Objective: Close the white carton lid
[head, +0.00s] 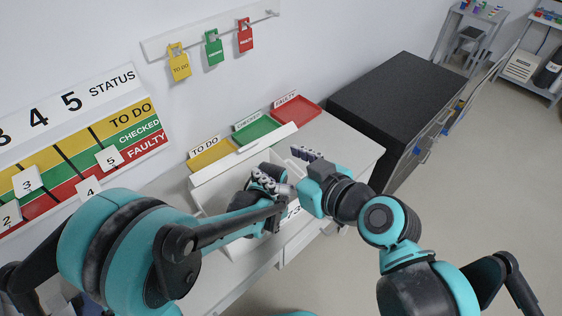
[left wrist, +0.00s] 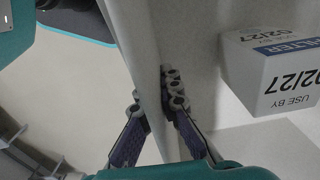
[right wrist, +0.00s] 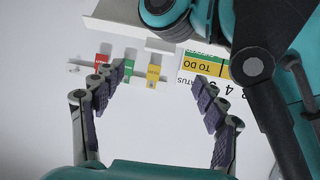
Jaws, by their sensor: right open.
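The white carton (head: 207,200) stands on the counter with its top open. Its lid (head: 235,159) stands raised along the back side, next to the trays. My left gripper (head: 268,182) is at the carton's right part. In the left wrist view its fingers (left wrist: 158,95) lie on either side of a thin white panel (left wrist: 145,45), closed in on it; it looks like a carton wall. My right gripper (head: 302,155) is beside the carton's right end, near the left gripper. In the right wrist view its fingers (right wrist: 163,85) are wide apart and empty.
Yellow (head: 212,157), green (head: 258,130) and red (head: 297,110) trays stand behind the carton. A filter box (left wrist: 270,70) shows in the left wrist view. A black-topped cabinet (head: 400,95) stands right of the counter. Tags and a status board hang on the wall.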

